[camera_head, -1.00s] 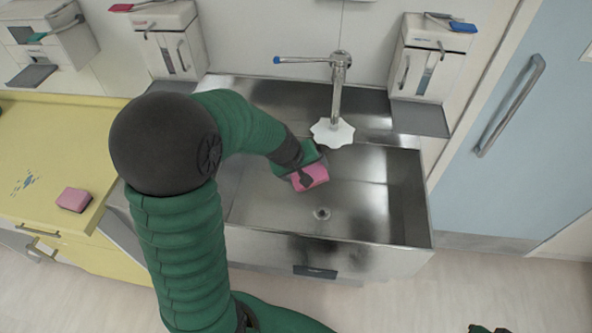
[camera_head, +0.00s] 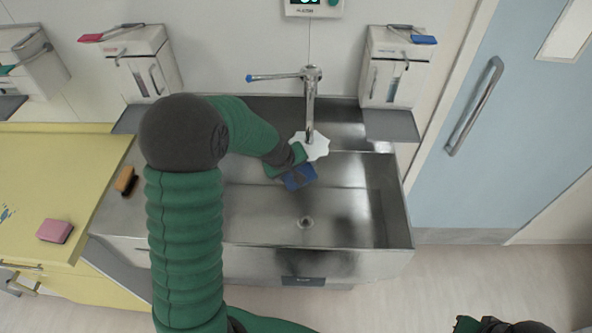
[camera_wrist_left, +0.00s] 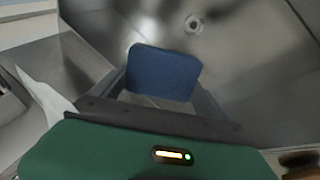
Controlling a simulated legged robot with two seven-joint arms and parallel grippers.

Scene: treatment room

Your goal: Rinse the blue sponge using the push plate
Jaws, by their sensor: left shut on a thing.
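The blue sponge (camera_head: 301,177) is held in my left gripper (camera_head: 293,171), over the back middle of the steel sink basin (camera_head: 345,215). In the left wrist view the blue sponge (camera_wrist_left: 164,73) sits between the two fingers. A white star-shaped plate (camera_head: 316,147) is at the lower end of the tap spout (camera_head: 310,105), just behind the sponge; a white edge (camera_wrist_left: 45,98) shows at left in the wrist view. I cannot tell whether they touch. No water is clearly visible. My right gripper (camera_head: 500,326) shows only partly at the bottom edge; its jaws are unclear.
A tap lever with blue tip (camera_head: 262,77) points left. Dispensers (camera_head: 398,65) (camera_head: 143,62) hang either side. A pink sponge (camera_head: 55,231) lies on the yellow counter (camera_head: 50,175); an orange-brown brush (camera_head: 125,180) lies beside the sink. The drain (camera_head: 305,222) area is clear.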

